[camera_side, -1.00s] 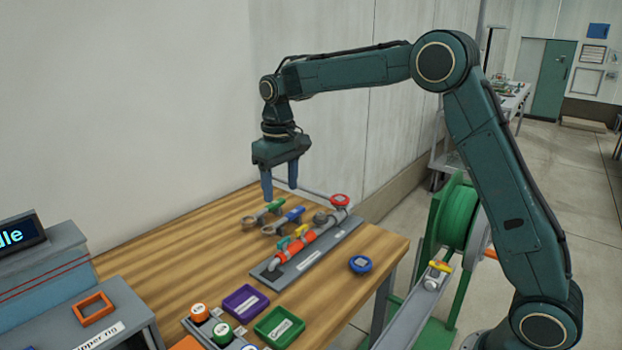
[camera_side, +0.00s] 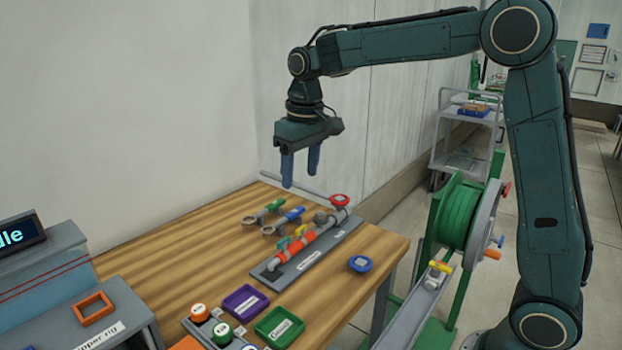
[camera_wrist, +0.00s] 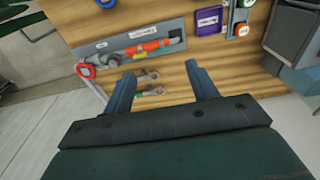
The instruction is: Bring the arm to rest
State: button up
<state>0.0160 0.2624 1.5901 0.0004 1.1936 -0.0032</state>
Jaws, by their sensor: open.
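My gripper (camera_side: 301,168) is open and empty, with its two blue fingers pointing down. It hangs in the air above the back part of the wooden table (camera_side: 170,232), clear of everything on it. In the wrist view my gripper (camera_wrist: 161,90) spreads its fingers on either side of two small valve fittings, which lie far below. My arm is raised, with its forearm nearly level and its upper arm close to upright.
A pipe assembly with a red wheel (camera_side: 339,199) is on a grey plate (camera_side: 310,259). Green-handled (camera_side: 265,211) and blue-handled (camera_side: 286,220) valves lie beside it. Purple (camera_side: 245,301) and green (camera_side: 279,326) trays are in front. A hose reel (camera_side: 462,215) stands right of the table.

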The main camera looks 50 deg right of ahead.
jog(key=s+r+t, duration=0.2)
jog(key=s+r, duration=0.2)
jog(key=s, duration=1.1)
jog(key=s+f+t, duration=0.2)
jog(key=s+f, duration=0.2)
jog(key=s, duration=0.8)
jog(key=shift+a+f+t, duration=0.2)
jog(key=shift+a+t, duration=0.1)
jog(key=shift+a, duration=0.05)
jog(key=shift+s, duration=0.1)
